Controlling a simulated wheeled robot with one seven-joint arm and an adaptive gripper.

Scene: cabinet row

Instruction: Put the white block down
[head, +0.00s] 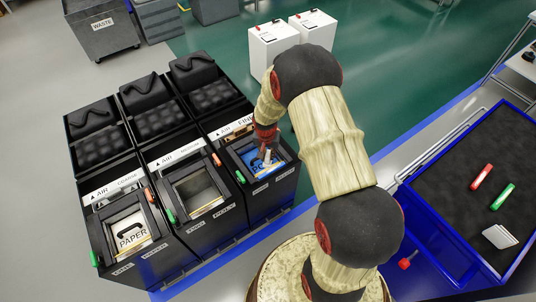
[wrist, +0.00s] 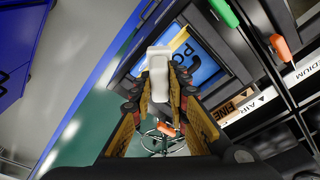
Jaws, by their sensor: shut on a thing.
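The white block (wrist: 158,72) is held upright between the fingertips of my gripper (wrist: 160,97) in the wrist view. In the head view the block (head: 267,155) is small below my gripper (head: 266,140), over the opening of the right-hand black cabinet (head: 278,188). I cannot tell whether the block touches the panel. My gripper is shut on the block.
Two similar cabinets stand to the left, one holding a panel marked PAPER (head: 131,235). Green (head: 240,177) and orange-red (head: 217,160) handles flank the openings. A blue-rimmed cart (head: 440,262) at right carries red, green and white pieces. White boxes (head: 272,45) stand behind.

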